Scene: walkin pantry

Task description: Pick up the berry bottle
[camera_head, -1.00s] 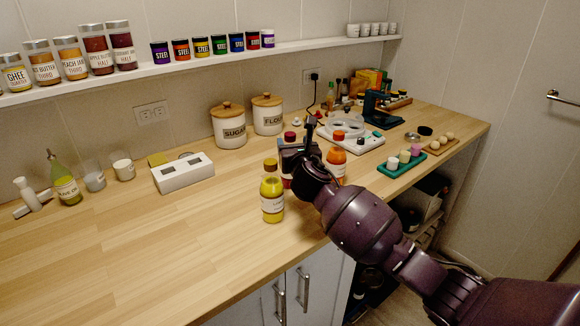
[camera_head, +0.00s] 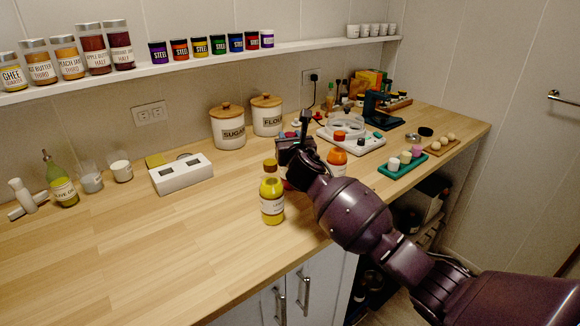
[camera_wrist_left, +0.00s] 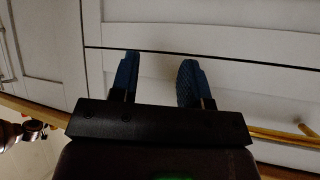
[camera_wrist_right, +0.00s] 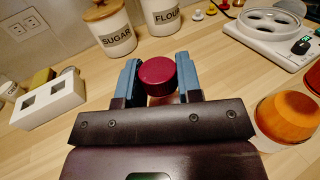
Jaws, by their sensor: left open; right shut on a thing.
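The berry bottle shows in the right wrist view as a dark red round cap (camera_wrist_right: 158,74) between my right gripper's blue fingers (camera_wrist_right: 160,82). My right gripper (camera_head: 291,150) is shut on it. In the head view the gripper hides nearly all of the bottle, and I cannot tell whether its base touches the counter. My left gripper (camera_wrist_left: 160,80) is open and empty in the left wrist view, in front of white cabinet fronts. It is not in the head view.
A yellow bottle (camera_head: 272,197) stands just left of the right gripper, and an orange bottle (camera_head: 337,162) just right. Sugar (camera_head: 228,128) and flour (camera_head: 267,117) canisters stand behind. A white box (camera_head: 182,173) is farther left. The counter's left front (camera_head: 150,250) is clear.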

